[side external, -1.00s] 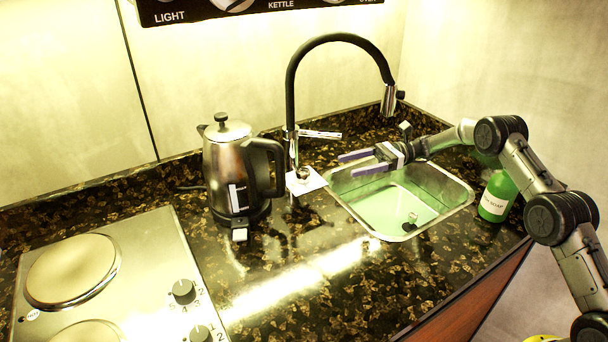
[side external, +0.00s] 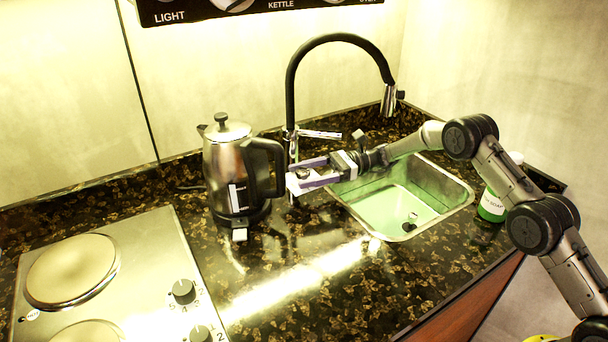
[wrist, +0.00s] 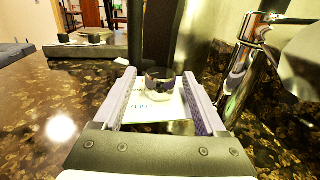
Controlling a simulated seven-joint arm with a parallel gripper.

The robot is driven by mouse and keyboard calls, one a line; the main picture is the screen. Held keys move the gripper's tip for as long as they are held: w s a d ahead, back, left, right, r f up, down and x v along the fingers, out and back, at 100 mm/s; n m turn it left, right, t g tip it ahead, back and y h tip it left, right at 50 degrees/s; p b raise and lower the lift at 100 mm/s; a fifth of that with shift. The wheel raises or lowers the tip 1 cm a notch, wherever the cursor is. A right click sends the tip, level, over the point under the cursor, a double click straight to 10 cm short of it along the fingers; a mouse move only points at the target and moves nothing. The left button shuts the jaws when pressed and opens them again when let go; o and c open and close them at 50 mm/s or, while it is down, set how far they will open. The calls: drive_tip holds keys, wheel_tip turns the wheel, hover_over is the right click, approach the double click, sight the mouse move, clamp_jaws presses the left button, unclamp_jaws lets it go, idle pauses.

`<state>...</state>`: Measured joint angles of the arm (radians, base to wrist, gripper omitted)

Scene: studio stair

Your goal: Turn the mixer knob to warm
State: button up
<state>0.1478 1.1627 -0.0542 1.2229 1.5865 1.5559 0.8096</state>
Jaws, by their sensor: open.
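The mixer knob (wrist: 160,80) is a small dark and silver round knob on a white card (wrist: 150,108) with blue lettering that seems to read COLD. My gripper (wrist: 159,74) is open, with its two pale purple fingers on either side of the knob in the wrist view. A gap shows between the knob and each finger. In the side external view my gripper (side external: 291,178) reaches left over the card, and the knob (side external: 303,173) shows between the fingers. The setting of the knob cannot be read.
The kettle (side external: 232,168) stands just left of my fingertips, its black handle (side external: 262,165) close to them. The tap (side external: 290,100) rises behind. The sink (side external: 440,199) lies under my wrist, with a green soap bottle (side external: 491,205) at right. The front counter (side external: 290,290) is clear.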

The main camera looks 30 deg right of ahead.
drive_tip(key=shift+a, duration=0.2)
clamp_jaws()
idle(0.3)
drive_tip(key=shift+m+t, duration=0.4)
drive_tip(key=m+t+h, duration=0.1)
drive_tip(key=m+t, duration=0.1)
drive_tip(key=t, duration=0.2)
drive_tip(key=shift+s+m+h, duration=0.1)
drive_tip(key=shift+m+h, duration=0.3)
drive_tip(key=shift+m+t+h, duration=1.7)
drive_tip(key=shift+m+t, duration=0.1)
drive_tip(key=shift+t, duration=0.7)
